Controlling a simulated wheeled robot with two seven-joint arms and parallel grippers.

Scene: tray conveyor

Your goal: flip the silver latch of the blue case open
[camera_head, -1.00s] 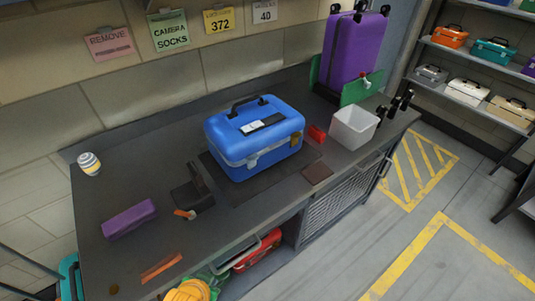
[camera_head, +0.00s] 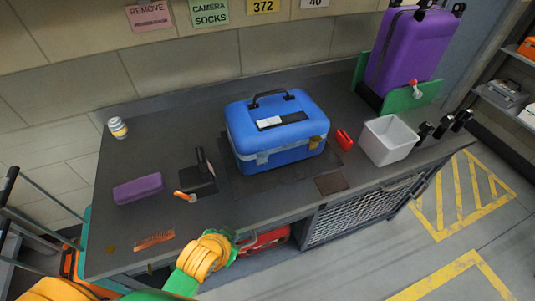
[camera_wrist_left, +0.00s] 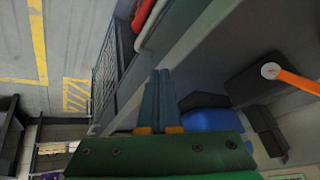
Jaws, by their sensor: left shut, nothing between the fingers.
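The blue case (camera_head: 280,131) stands closed on a dark mat on the workbench, its black handle on top. A silver latch (camera_head: 262,158) is on its front face towards the left; its exact flap position is too small to tell. A brass-coloured latch (camera_head: 316,142) is at the front right. My left arm comes in at the bottom of the head view, in front of the bench. In the left wrist view my left gripper (camera_wrist_left: 164,73) is shut and empty, apart from the case, part of which shows as a blue patch (camera_wrist_left: 212,120). My right gripper is not in view.
A black device (camera_head: 199,178) and a purple box (camera_head: 138,189) lie left of the case. A red object (camera_head: 344,140), a white bin (camera_head: 388,141) and a purple suitcase (camera_head: 405,48) are to the right.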

